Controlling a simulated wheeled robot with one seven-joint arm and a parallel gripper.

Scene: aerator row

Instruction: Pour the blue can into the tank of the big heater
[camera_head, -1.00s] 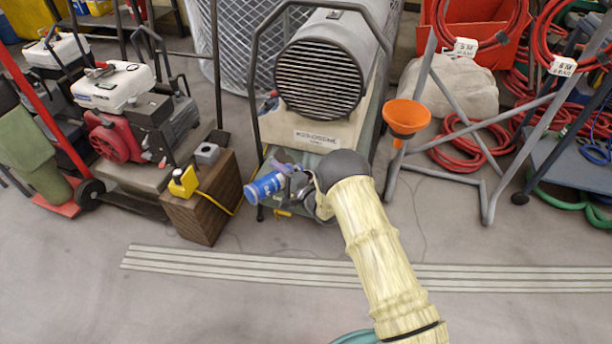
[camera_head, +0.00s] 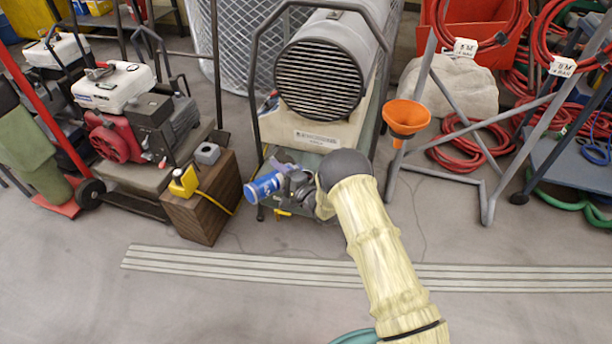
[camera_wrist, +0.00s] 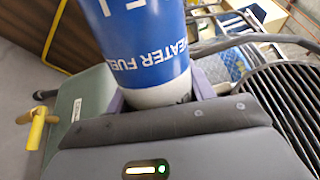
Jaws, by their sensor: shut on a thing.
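The blue can (camera_head: 264,187) is held out to the left of my gripper (camera_head: 288,180), tilted well over in the head view, in front of the big heater (camera_head: 320,75). In the wrist view the can (camera_wrist: 145,45) fills the top middle, with upside-down "HEATER FUEL" lettering and a pale band nearest me. My gripper (camera_wrist: 160,98) is shut around that pale part. A green surface (camera_wrist: 85,105), which looks like the heater's tank, lies below left of the can, with a yellow fitting (camera_wrist: 38,125) at its left. I cannot make out a filler opening or any liquid.
A wooden box (camera_head: 205,205) with a yellow item on it stands close left of the can. A generator (camera_head: 130,110) is farther left. An orange funnel (camera_head: 405,118) sits on the metal stand at right. The heater's dark handle frame (camera_head: 254,100) rises behind the can.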

